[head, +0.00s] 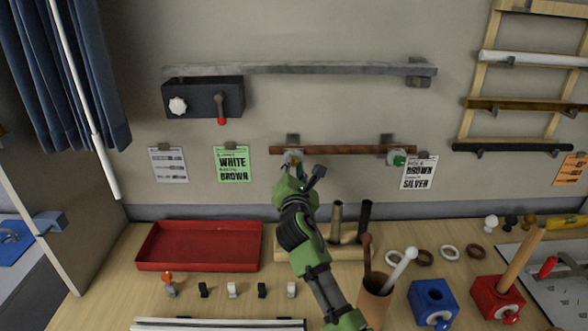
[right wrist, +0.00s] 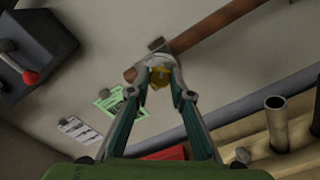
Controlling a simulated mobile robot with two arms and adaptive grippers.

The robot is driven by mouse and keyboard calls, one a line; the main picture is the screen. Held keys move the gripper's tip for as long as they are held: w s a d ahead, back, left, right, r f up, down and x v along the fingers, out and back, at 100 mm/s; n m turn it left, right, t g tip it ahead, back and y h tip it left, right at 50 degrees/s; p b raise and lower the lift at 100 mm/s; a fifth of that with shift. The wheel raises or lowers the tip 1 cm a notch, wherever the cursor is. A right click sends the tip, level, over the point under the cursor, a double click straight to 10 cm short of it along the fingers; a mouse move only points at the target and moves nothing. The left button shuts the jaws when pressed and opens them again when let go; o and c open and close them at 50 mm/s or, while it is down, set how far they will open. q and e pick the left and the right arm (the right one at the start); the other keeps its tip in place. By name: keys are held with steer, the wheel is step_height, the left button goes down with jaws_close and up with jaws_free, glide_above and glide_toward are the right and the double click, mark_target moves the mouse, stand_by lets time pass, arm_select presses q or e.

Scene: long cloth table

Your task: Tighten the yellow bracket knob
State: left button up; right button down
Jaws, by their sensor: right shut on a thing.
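The yellow bracket knob (right wrist: 160,78) sits on the left bracket that holds a brown rod (head: 345,150) on the wall. My right gripper (head: 294,166) reaches up to that bracket. In the right wrist view its two fingers (right wrist: 161,88) close around the yellow knob. The knob is partly hidden by the fingertips. The right bracket of the same rod has a green knob (head: 398,160). My left gripper is not in view.
A grey rail (head: 300,69) and a dark box (head: 205,98) with a white knob and red-tipped lever are above. Cards (head: 231,163) hang beside the rod. Below, the table holds a red tray (head: 200,266), a cup of sticks (head: 376,300), upright tubes (head: 336,222) and coloured blocks (head: 432,303).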

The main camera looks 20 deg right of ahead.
steer(key=m+b, duration=0.1)
steer(key=m, duration=0.1)
steer(key=m+b, duration=0.1)
steer(key=m, duration=0.2)
steer(key=shift+f+m, duration=0.2)
steer(key=shift+m, duration=0.1)
steer(key=shift+m+b, duration=0.85)
steer(key=shift+m, duration=1.35)
steer(key=c, duration=1.8)
jaws_free()
steer(key=shift+s, duration=0.1)
steer(key=v, duration=1.2)
steer(key=shift+r, duration=0.1)
